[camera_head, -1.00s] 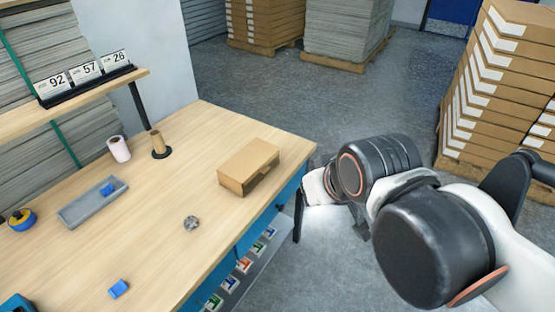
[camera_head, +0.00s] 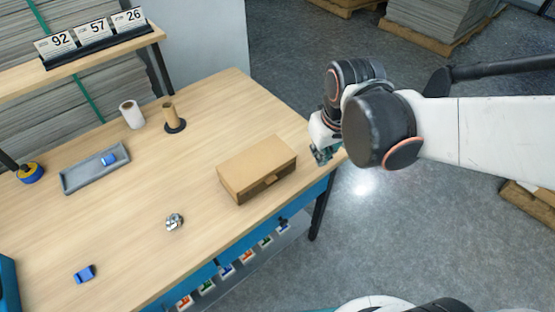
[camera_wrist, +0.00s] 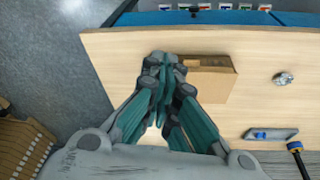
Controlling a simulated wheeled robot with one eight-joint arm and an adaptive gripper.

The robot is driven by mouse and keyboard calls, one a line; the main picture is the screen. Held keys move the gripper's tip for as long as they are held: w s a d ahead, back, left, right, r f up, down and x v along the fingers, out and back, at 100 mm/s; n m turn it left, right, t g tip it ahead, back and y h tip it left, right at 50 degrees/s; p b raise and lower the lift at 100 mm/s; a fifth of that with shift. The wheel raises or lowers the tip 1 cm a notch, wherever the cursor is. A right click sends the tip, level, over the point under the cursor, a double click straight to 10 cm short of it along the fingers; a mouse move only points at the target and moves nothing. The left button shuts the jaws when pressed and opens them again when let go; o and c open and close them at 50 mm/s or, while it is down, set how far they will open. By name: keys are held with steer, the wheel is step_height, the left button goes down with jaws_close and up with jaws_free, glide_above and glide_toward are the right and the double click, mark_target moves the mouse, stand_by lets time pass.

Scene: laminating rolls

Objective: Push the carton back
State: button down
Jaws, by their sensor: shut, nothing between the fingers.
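The brown carton (camera_head: 257,167) lies on the wooden table (camera_head: 130,200) near its front edge, toward the right end. A darker tab or slot shows on its front side. My gripper (camera_head: 322,152) is just right of the carton, by the table's right corner, with a gap between them in the head view. In the wrist view the gripper (camera_wrist: 163,62) is shut and empty, its teal fingers together over the table. The carton (camera_wrist: 208,78) shows beside the fingers there, partly hidden behind them. I cannot tell from the wrist view whether they touch.
A brown roll on a black stand (camera_head: 172,118) and a white roll (camera_head: 132,114) stand behind the carton. A grey tray (camera_head: 95,168) holds a blue piece. A metal knob-like part (camera_head: 174,222) and a blue block (camera_head: 84,273) lie in front. The table between these is clear.

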steer(key=w+a+f+n+g+b, duration=0.1)
steer(key=a+f, duration=0.2)
steer(key=f, duration=0.3)
steer(key=w+a+f+n+g+b, duration=0.1)
steer(key=a+f, duration=0.2)
steer(key=f, duration=0.4)
steer(key=w+a+f+n+g+b, duration=0.1)
steer(key=w+a+f+b, duration=0.1)
steer(key=f, duration=0.4)
steer(key=shift+a+f, duration=0.4)
steer(key=shift+w+a+r, duration=0.1)
steer(key=shift+w+a, duration=0.1)
steer(key=shift+w, duration=0.15)
steer(key=w+a, duration=0.3)
steer(key=w, duration=0.2)
steer(key=w+a, duration=0.4)
steer(key=w, duration=0.2)
steer(key=w+a, duration=0.4)
steer(key=w, duration=0.2)
steer(key=shift+a+b, duration=0.25)
steer(key=shift+b, duration=0.05)
